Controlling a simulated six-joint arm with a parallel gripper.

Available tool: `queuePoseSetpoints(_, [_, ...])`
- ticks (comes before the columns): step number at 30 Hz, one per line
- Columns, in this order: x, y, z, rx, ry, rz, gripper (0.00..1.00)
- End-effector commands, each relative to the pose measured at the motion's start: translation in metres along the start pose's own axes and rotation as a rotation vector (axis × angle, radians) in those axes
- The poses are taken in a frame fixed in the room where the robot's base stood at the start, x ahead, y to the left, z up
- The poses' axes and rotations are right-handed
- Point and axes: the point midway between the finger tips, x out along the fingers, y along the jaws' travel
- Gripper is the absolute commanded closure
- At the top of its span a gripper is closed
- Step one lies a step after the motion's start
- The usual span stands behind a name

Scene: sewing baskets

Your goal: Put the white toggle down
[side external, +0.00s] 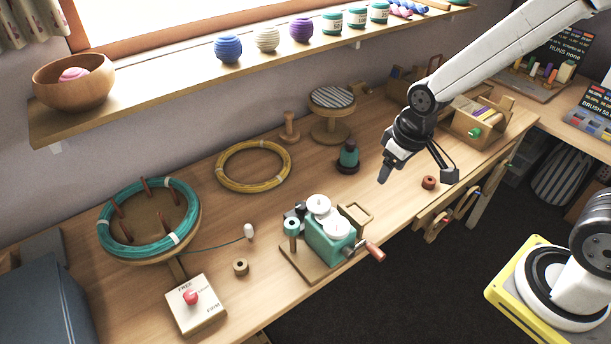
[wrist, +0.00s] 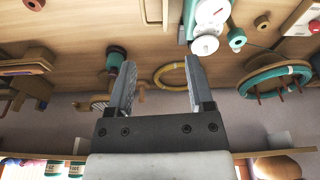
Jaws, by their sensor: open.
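The white toggle (side external: 249,231) is a small white peg at the end of a thin teal cord. It appears to be on the bench, left of the teal winding machine (side external: 328,240); I cannot tell whether it stands or leans. The cord runs left to the teal coil (side external: 120,242) on a round wooden stand. My gripper (side external: 385,172) is above the bench, right of the winder and well apart from the toggle. In the wrist view its jaws (wrist: 158,72) are open, with nothing between them. I cannot make out the toggle there.
A yellow hoop (side external: 222,181), a dark-based teal cone (side external: 348,158), a small wooden spool (side external: 240,267) and a white board with a red knob (side external: 196,304) are on the bench (side external: 250,205). A brown ring (side external: 429,182) lies near the front edge. A shelf (side external: 150,90) runs above.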

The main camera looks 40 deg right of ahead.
Motion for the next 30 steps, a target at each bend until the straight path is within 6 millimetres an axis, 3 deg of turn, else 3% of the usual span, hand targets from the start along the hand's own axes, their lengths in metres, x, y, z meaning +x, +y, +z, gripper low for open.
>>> queuePoseSetpoints(3, [-0.005, 0.008, 0.028, 0.054, 0.016, 0.007, 0.32])
queuePoseSetpoints(9, [-0.007, 0.013, 0.051, 0.095, 0.028, 0.012, 0.32])
queuePoseSetpoints(30, [-0.007, 0.013, 0.053, 0.098, 0.027, 0.012, 0.32])
